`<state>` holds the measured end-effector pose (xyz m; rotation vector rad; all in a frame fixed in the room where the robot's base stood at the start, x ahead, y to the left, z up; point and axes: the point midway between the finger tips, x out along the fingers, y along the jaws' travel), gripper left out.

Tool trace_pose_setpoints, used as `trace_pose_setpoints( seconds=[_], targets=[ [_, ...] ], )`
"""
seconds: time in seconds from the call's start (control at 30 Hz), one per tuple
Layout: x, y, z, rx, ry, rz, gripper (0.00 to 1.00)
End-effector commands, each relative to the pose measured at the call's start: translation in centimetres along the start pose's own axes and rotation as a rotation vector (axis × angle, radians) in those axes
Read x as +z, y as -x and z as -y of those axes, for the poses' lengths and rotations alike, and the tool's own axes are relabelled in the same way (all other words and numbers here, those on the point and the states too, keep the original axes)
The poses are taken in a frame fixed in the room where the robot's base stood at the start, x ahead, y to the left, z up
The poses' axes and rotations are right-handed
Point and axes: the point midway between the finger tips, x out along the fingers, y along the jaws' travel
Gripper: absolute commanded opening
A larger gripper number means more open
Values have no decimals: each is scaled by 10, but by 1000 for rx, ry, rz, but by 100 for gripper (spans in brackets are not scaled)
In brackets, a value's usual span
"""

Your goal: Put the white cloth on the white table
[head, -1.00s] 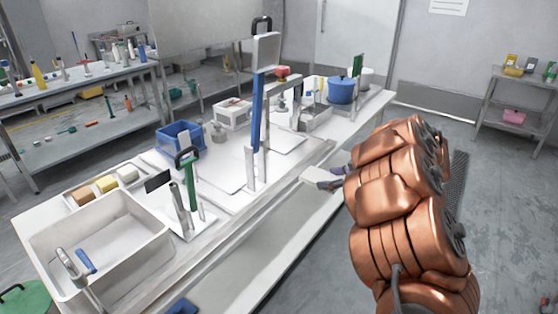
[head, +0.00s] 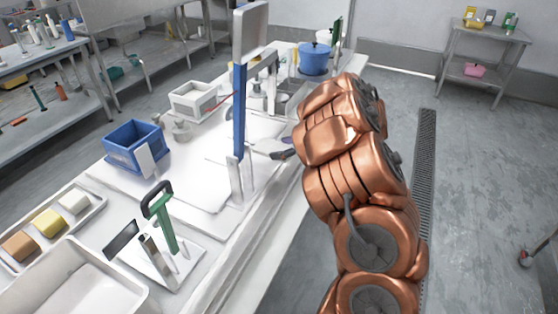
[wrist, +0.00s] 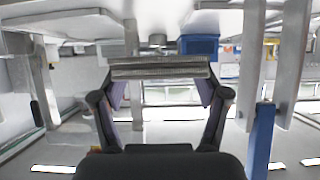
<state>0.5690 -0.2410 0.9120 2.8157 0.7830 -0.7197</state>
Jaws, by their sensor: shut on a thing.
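My gripper (head: 282,153) is over the right-hand edge of the long white table (head: 112,205), partly hidden by my copper arm. In the wrist view my gripper (wrist: 160,80) has its two dark fingers closed on the flat, pale grey-white cloth (wrist: 160,67), which spans between the fingertips. In the head view the cloth is hard to tell from the white surface behind it. I cannot tell whether it touches the table.
A tall blue-handled tool (head: 239,110) stands left of my gripper. A blue bin (head: 135,142), a white box (head: 197,100), a green-handled tool (head: 161,225) and a blue pot (head: 314,58) are on the table.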

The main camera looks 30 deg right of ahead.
Motion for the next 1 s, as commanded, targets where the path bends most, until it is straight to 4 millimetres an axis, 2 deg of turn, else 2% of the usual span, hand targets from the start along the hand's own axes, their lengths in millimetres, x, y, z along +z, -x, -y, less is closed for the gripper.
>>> trace_pose_setpoints(
  seconds=[0.27, 0.57, 1.0],
  targets=[
    [14, -8, 0, -1, 2, -1, 47],
    [43, -24, 0, -2, 0, -3, 47],
    [48, -27, 0, -1, 3, -2, 47]
  ],
)
